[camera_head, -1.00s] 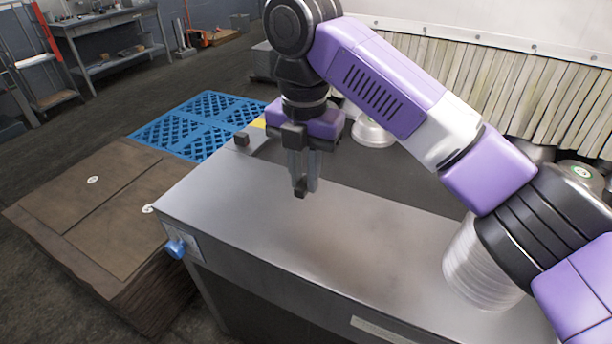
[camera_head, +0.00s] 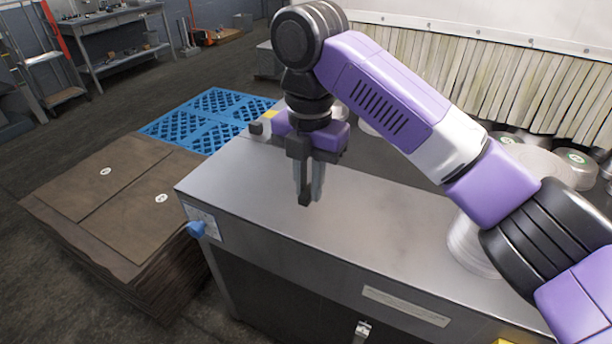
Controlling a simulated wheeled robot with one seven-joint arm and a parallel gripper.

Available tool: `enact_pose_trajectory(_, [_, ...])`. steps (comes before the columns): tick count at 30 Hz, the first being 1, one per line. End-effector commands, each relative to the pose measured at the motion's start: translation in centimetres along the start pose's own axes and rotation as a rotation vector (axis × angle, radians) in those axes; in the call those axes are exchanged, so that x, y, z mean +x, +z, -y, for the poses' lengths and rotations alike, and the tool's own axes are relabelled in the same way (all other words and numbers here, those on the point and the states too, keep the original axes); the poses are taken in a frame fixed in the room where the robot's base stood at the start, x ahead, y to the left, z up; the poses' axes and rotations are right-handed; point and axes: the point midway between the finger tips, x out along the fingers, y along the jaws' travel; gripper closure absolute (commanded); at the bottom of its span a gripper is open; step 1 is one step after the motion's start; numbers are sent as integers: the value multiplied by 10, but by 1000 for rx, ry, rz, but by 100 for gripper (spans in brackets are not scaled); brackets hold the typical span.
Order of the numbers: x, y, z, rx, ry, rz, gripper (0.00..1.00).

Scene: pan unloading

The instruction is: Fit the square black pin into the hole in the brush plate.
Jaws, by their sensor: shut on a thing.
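My gripper (camera_head: 306,196) points straight down above the grey metal tabletop, left of its middle. It is shut on a small dark block, the square black pin (camera_head: 304,199), which shows at the fingertips. The pin appears clear of the tabletop, though the height is hard to judge. I cannot make out the brush plate or its hole; my arm covers part of the table's back.
The grey metal cabinet (camera_head: 250,205) has a blue knob (camera_head: 196,229) at its left corner. A small dark block (camera_head: 256,128) stands at its far left edge. Stacked clear discs (camera_head: 530,160) stand at the back right. Brown stacked sheets (camera_head: 110,200) and a blue pallet (camera_head: 205,122) lie left.

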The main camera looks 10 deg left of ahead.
Motion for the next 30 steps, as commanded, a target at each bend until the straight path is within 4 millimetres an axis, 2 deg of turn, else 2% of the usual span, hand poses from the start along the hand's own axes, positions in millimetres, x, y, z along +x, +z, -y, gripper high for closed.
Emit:
enact_pose_trajectory(4, [8,-1,5,42,1,0,100])
enact_pose_trajectory(14, [50,-7,30,273,0,-3,100])
enact_pose_trajectory(17, [71,-10,43,391,0,-4,100])
enact_pose_trajectory(30, [190,-26,114,1065,-2,-8,100])
